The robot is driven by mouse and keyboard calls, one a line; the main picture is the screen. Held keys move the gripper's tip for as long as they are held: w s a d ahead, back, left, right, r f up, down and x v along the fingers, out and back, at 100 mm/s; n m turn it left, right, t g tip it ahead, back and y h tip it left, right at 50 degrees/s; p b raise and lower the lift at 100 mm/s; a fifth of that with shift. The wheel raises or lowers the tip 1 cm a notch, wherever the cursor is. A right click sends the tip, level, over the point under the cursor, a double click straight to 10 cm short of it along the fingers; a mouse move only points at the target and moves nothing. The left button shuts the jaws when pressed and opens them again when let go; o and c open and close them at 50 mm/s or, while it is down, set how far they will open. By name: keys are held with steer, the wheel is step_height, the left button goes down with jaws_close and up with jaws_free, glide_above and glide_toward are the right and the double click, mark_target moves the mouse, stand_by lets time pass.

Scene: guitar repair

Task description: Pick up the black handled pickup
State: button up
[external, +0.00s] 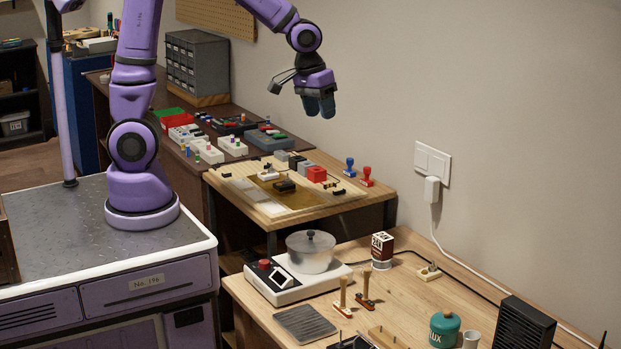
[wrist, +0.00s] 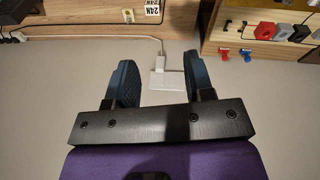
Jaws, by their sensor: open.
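My gripper (external: 319,106) hangs high in the air in front of the wall, above and to the right of the wooden work board. In the wrist view its two dark blue fingers (wrist: 158,65) are apart with nothing between them. A dark, blocky piece (external: 284,186) on the board's amber mat may be the black handled pickup. Other small black pieces lie near the red block (external: 317,174), and I cannot tell for sure which is the pickup. The wrist view shows black pieces (wrist: 300,33) at its upper right, beside the red block.
The nearer table holds a metal pot (external: 311,251) on a white heater and a can (external: 382,250). The air around my gripper is free.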

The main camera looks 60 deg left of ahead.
steer(key=w+d+f, duration=0.2)
steer(key=d+f, duration=0.5)
steer(key=f, duration=0.1)
steer(key=n+g+y, duration=0.1)
steer(key=g, duration=0.1)
glide_above(367, 277)
step_height(367, 277, down, 19)
steer(key=f, duration=0.6)
steer(key=a+f, duration=0.1)
steer(key=f, duration=0.2)
steer(key=shift+w+f, duration=0.3)
steer(key=shift+d+f, duration=0.1)
steer(key=shift+f, duration=0.4)
jaws_close()
steer(key=shift+r, duration=0.1)
